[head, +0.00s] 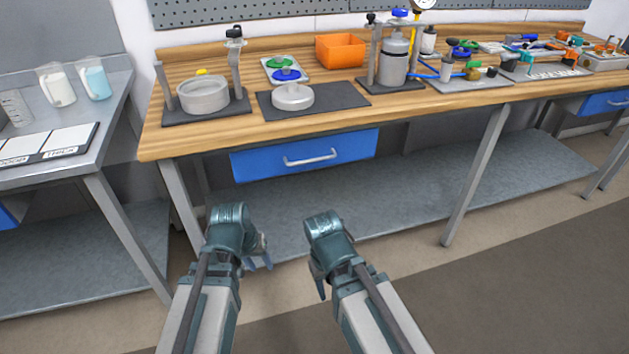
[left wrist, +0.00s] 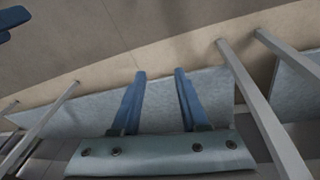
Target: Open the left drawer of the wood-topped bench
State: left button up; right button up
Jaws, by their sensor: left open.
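The wood-topped bench (head: 215,139) stands in front of me in the head view. Its left drawer (head: 254,163) has a blue front with a silver bar handle (head: 310,158) and looks shut under the tabletop. My left gripper (head: 259,256) is below and in front of the drawer, apart from the handle. In the left wrist view the left gripper (left wrist: 160,75) has its two blue fingers spread with nothing between them. My right gripper (head: 320,287) is to the right, also low and apart from the drawer; its fingers are mostly hidden.
A grey lower shelf (head: 400,195) runs under the bench between metal legs (head: 476,175). A second blue drawer (head: 604,103) is at the far right. A grey side table (head: 95,160) stands left. The tabletop holds a pan (head: 203,95), an orange bin (head: 340,50) and apparatus.

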pick_arm(q)
notch_tip(320, 180, down, 3)
jog(key=w+d+n+t+h+b, duration=0.1)
jog(key=w+d+b, duration=0.1)
jog(key=n+t+h, duration=0.6)
jog(key=n+t, duration=0.5)
jog(key=n, duration=0.2)
send_near(313, 161)
jog(key=b+x, duration=0.2)
jog(key=x, duration=0.9)
pick_arm(e)
notch_tip(313, 161, down, 6)
jog(key=shift+r, duration=0.1)
pick_arm(q)
grip_shut()
